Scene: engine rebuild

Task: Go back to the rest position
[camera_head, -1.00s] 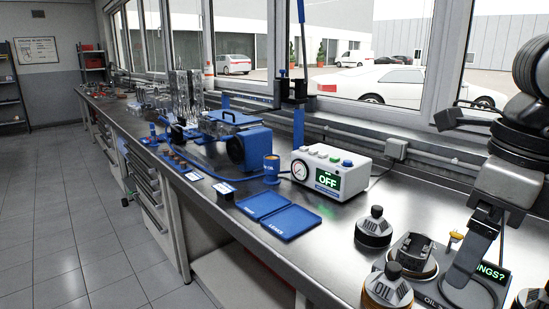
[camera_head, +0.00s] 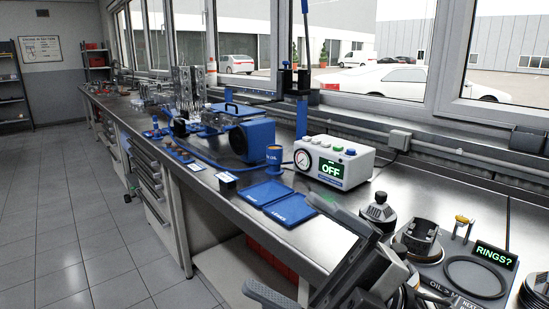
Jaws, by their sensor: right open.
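My right gripper (camera_head: 285,244) shows large at the bottom centre, in front of the bench's front edge. Its two dark grey fingers point to the upper left and are spread wide apart, with nothing between them. The upper finger overlaps the view of the bench top near the blue trays. Whether it touches the bench cannot be told. My left gripper is not in view.
The steel bench (camera_head: 420,188) runs along the windows. The floor (camera_head: 95,230) at left is clear.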

